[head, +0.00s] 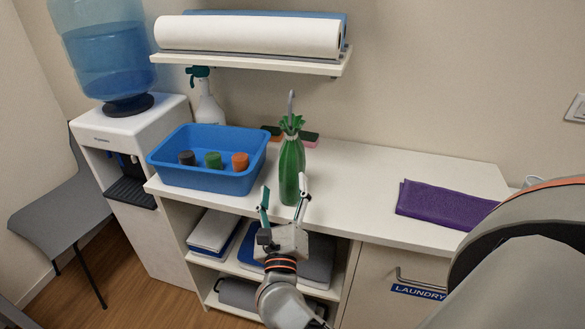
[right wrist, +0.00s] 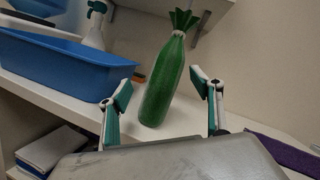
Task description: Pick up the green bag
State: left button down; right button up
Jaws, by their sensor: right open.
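The green bag (head: 291,168) is tall and narrow, with a gathered, tied top. It stands upright on the white counter, right of the blue bin. In the right wrist view the green bag (right wrist: 163,84) shows between the two fingers, a little beyond their tips. My right gripper (head: 284,197) is open and empty at the counter's front edge, just in front of the bag. Its fingers also show spread in the right wrist view (right wrist: 166,92). Whether either finger touches the bag I cannot tell. My left gripper is not in view.
A blue bin (head: 207,181) with several coloured caps stands left of the bag. A spray bottle (head: 208,105) and sponges (head: 309,140) are behind. A purple cloth (head: 442,203) lies at the right. A shelf with a paper roll (head: 248,36) hangs above. The counter between bag and cloth is clear.

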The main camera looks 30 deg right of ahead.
aim_at(289, 188)
jog(key=m+g, duration=0.1)
jog(key=m, duration=0.1)
jog(key=d+f+m+g, duration=0.1)
jog(key=m, duration=0.1)
jog(key=m+g+h, duration=0.1)
jog(key=m, duration=0.1)
jog(key=shift+w+d+f, duration=0.2)
jog(key=shift+w+d, duration=0.1)
jog(key=shift+w, duration=0.1)
jog(key=shift+w+d+f+m+g, duration=0.1)
jog(key=shift+f+m+g, duration=0.3)
jog(key=shift+m, duration=0.3)
jog(key=shift+w+d, duration=0.15)
jog(key=x, duration=0.2)
jog(key=p+x, duration=0.1)
jog(key=x, duration=0.4)
jog(key=shift+w+f, duration=0.25)
jog(key=c, duration=1.3)
